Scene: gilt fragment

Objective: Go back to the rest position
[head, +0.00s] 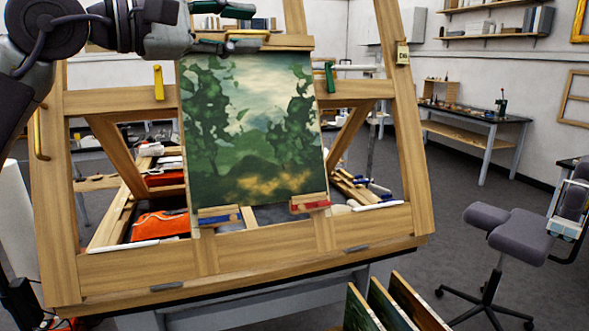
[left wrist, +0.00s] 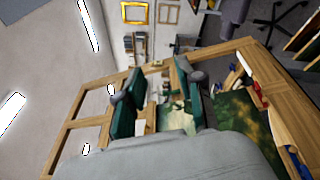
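My left gripper (head: 243,27) is at the top of the head view, in front of the upper edge of a landscape painting (head: 250,130) on a wooden easel (head: 130,270). In the left wrist view the left gripper (left wrist: 158,72) has its two dark green fingers spread apart. I see nothing held between them. The painting also shows in the left wrist view (left wrist: 240,125), partly hidden by the gripper. My right gripper is in neither view.
Several canvases (head: 385,305) stand at the lower right of the easel. A padded chair (head: 510,232) stands on the floor at the right. A workbench (head: 475,130) runs along the back wall. An orange cloth (head: 160,226) lies behind the easel frame.

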